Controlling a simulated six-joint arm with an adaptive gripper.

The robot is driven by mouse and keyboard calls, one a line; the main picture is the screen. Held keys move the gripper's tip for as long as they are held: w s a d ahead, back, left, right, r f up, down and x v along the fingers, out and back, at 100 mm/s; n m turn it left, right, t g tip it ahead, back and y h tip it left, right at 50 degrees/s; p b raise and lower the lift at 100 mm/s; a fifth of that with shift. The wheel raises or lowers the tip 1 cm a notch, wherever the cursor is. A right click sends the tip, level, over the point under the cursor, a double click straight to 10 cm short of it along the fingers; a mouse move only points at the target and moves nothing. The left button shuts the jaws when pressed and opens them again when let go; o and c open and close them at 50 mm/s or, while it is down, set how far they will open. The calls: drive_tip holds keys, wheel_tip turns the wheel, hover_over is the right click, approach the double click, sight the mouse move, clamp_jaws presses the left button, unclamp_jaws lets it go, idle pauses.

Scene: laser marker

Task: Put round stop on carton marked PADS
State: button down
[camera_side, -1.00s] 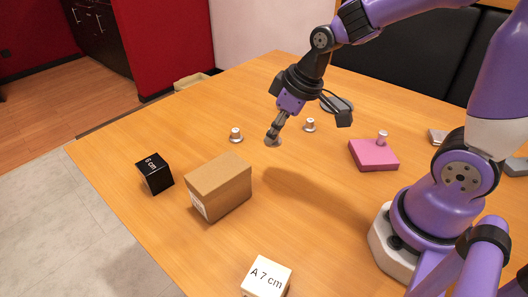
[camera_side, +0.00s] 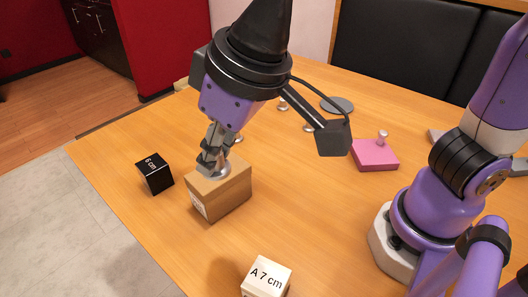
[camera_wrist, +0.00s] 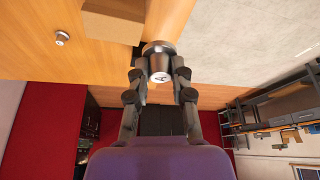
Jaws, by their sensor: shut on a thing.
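My gripper (camera_side: 214,160) is shut on a round stop (camera_side: 213,171), a grey metal knob with a wide flange. In the wrist view my gripper (camera_wrist: 160,75) holds the stop (camera_wrist: 159,58) between its fingertips. In the side view the stop overlaps the top of the brown carton (camera_side: 226,194). Whether it touches the carton I cannot tell. The carton has a white label on its left face, too small to read. In the wrist view the carton (camera_wrist: 100,20) lies up and left of the stop.
A black 6 cm cube (camera_side: 155,174) stands left of the carton. A pink block (camera_side: 374,156) with a small knob (camera_side: 382,136) is to the right. Other stops (camera_side: 283,105) stand behind. Table between carton and pink block is clear.

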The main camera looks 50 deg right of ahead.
drive_tip(key=w+d+f, duration=0.2)
drive_tip(key=w, duration=0.1)
drive_tip(key=w+d+f, duration=0.2)
drive_tip(key=w, duration=0.1)
drive_tip(key=w+d+f, duration=0.2)
drive_tip(key=shift+w+d+f, duration=0.25)
drive_tip(key=shift+w+f, duration=0.05)
drive_tip(key=shift+w, duration=0.1)
drive_tip(key=shift+w+d+f, duration=0.1)
drive_tip(key=shift+f, duration=2)
drive_tip(key=c, duration=0.8)
unclamp_jaws()
drive_tip(key=shift+f, duration=0.1)
drive_tip(key=shift+o, duration=0.2)
